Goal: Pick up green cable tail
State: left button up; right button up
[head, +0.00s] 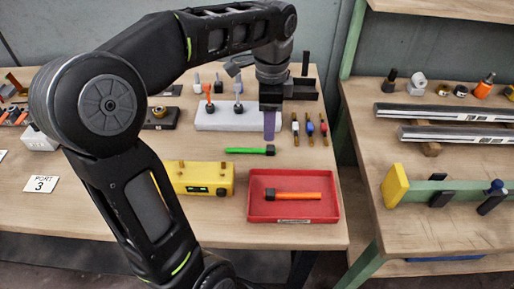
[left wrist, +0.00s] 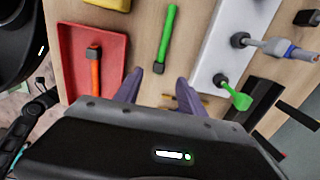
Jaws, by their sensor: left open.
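The green cable tail (head: 247,150) lies flat on the wooden table with its black end to the right, between the white block and the red tray. In the left wrist view the green cable tail (left wrist: 169,30) runs up the picture, its black end (left wrist: 166,69) nearest me. My left gripper (head: 269,132) points down just above and behind that black end, purple fingers apart and empty. In the left wrist view the open left gripper (left wrist: 157,92) has its fingertips on either side of, and below, the black end. My right gripper is in neither view.
The red tray (head: 322,211) holds an orange cable tail (head: 295,195). A yellow box (head: 208,175) stands left of it. The white block (head: 215,120) with upright plugs is behind the green cable. Small coloured pieces (head: 309,127) lie to its right. A second bench (head: 410,222) is farther right.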

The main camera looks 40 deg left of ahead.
aim_at(268, 147)
pick_arm(q)
jog(key=shift+f, duration=1.2)
jog(key=shift+s+f, duration=0.1)
jog(key=shift+f, duration=2.55)
jog(key=shift+c, duration=0.6)
grip_shut()
